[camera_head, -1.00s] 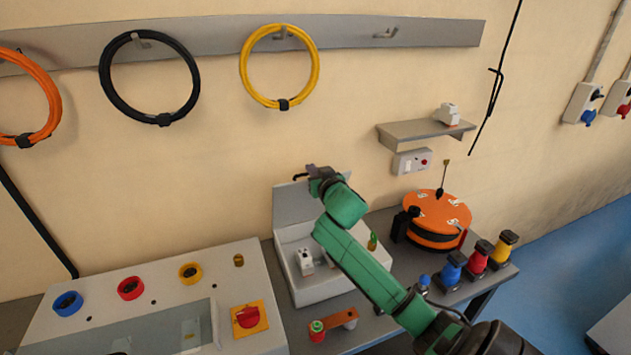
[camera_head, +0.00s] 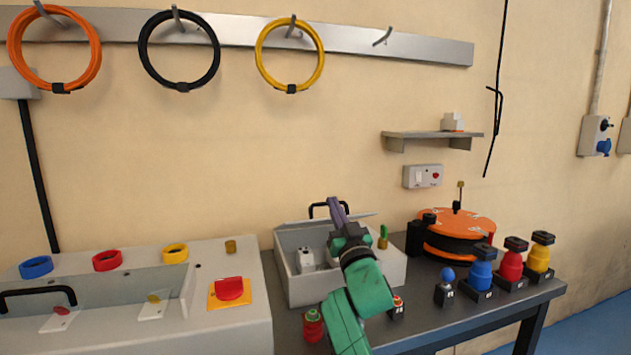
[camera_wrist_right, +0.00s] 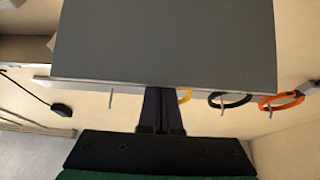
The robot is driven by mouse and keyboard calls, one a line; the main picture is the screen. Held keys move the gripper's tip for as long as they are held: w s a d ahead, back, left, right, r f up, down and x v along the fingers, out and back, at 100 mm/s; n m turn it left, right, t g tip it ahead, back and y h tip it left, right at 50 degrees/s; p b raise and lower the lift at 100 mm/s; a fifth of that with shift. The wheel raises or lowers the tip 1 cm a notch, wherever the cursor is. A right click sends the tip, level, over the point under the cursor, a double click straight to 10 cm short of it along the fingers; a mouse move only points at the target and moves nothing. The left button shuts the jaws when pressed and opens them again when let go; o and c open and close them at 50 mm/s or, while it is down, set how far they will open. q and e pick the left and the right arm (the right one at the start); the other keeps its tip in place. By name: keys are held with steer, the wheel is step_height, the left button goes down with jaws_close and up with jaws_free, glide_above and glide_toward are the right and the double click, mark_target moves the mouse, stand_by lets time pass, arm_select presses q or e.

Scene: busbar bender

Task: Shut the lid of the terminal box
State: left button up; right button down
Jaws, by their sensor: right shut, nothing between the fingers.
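The terminal box (camera_head: 300,293) is a light grey open-topped box on the bench, with a small white part (camera_head: 305,260) inside. Its grey lid (camera_head: 296,222) shows nearly edge-on at the back, part-way tilted, with a black handle (camera_head: 319,207) on it. My right gripper (camera_head: 335,205) is shut and empty, its fingers pointing up over the box by the lid. In the right wrist view the lid is a large grey panel (camera_wrist_right: 165,40) overlapping the finger ends (camera_wrist_right: 162,92); I cannot tell whether they touch it. My left gripper is not in view.
Left stands a grey console (camera_head: 130,272) with a red switch (camera_head: 229,289). Right of the box are an orange reel (camera_head: 458,228) and several coloured insulators (camera_head: 511,266). A shelf (camera_head: 430,136) and hanging coils (camera_head: 290,57) are on the wall.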

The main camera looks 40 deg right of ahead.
steer(key=shift+s+a+f+t+b, duration=0.1)
steer(key=shift+s+f+t+b, duration=0.2)
steer(key=shift+f+b, duration=0.55)
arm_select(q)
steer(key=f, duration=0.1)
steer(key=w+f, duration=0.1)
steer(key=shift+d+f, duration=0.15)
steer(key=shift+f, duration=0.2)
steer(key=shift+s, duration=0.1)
arm_select(e)
steer(key=shift+r, duration=0.1)
